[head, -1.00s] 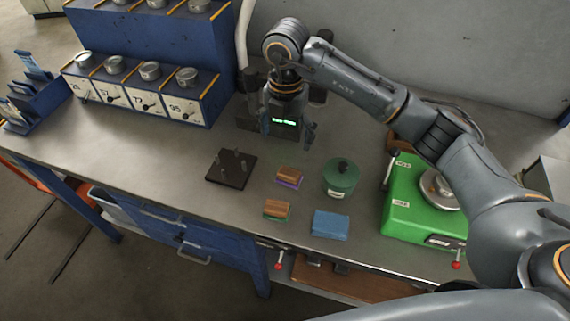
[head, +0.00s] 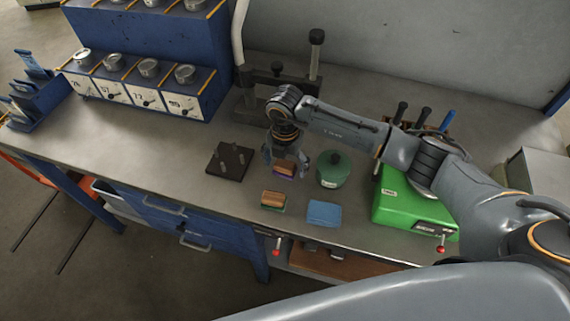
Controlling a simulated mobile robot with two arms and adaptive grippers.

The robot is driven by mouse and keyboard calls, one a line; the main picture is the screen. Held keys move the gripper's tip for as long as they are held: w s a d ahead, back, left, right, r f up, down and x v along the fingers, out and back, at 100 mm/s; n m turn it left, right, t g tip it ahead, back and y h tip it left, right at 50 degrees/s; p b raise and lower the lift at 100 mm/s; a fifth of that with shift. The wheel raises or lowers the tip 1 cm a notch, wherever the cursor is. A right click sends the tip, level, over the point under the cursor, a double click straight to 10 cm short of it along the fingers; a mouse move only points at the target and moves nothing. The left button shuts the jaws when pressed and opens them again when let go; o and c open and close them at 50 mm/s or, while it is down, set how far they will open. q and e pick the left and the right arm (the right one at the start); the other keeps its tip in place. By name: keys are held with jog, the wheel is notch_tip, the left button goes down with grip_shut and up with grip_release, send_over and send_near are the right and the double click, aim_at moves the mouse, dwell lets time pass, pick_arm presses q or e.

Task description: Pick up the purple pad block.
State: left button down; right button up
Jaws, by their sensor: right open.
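The purple pad block (head: 284,169), brown on top with a purple lower layer, lies on the grey workbench. My right gripper (head: 286,164) points down over it with its fingers open, one on each side of the block. The gripper hides the upper part of the block. I cannot tell whether the fingers touch it. My left gripper is not in the head view.
A green-based block (head: 273,201) and a blue block (head: 323,214) lie in front. A dark green lidded jar (head: 333,170) stands close right, a black pegged plate (head: 230,161) left. A green machine (head: 412,207) stands farther right. A black stand (head: 277,82) is behind.

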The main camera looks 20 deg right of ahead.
aim_at(285, 163)
jog(key=c, duration=1.2)
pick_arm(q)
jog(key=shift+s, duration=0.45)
pick_arm(e)
jog(key=shift+c, duration=0.2)
